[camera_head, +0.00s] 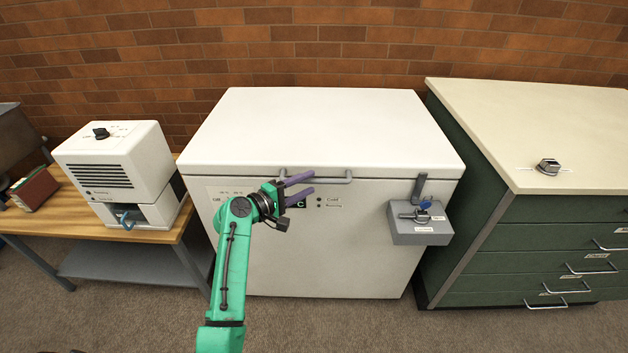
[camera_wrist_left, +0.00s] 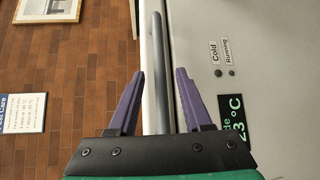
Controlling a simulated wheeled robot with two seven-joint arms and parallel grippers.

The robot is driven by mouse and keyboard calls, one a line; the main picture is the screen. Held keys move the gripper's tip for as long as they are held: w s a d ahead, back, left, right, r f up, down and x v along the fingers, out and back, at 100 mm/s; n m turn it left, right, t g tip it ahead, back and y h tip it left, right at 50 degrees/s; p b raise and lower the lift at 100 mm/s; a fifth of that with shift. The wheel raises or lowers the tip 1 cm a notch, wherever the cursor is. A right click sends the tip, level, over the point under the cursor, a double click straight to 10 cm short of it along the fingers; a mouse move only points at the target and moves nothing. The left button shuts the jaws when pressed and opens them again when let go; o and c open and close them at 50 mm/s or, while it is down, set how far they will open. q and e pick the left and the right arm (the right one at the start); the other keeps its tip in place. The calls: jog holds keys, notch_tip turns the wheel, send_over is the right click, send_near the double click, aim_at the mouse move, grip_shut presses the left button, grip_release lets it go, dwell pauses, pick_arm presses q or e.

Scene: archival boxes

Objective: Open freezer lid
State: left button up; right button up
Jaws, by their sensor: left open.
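A white chest freezer (camera_head: 325,240) stands against the brick wall, and its lid (camera_head: 322,125) lies flat and shut on top. A grey bar handle (camera_head: 335,179) runs along the lid's front edge; it also shows in the left wrist view (camera_wrist_left: 157,60). My left gripper (camera_head: 308,184) is at the left part of the handle. In the left wrist view, its purple fingers (camera_wrist_left: 157,75) are open, one on each side of the handle, with gaps between. A grey latch (camera_head: 419,188) and lock box (camera_head: 421,224) with a blue key are on the freezer's front right. My right gripper is out of view.
A white device (camera_head: 118,160) stands on a wooden table (camera_head: 165,228) at the left. A green drawer cabinet (camera_head: 545,240) with a pale top (camera_head: 560,120) is close at the freezer's right. Carpeted floor (camera_head: 340,325) is clear in front.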

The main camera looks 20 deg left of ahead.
aim_at(309, 183)
pick_arm(q)
jog(key=x, duration=0.3)
grip_shut()
jog(key=shift+f, duration=0.1)
dwell(1.3)
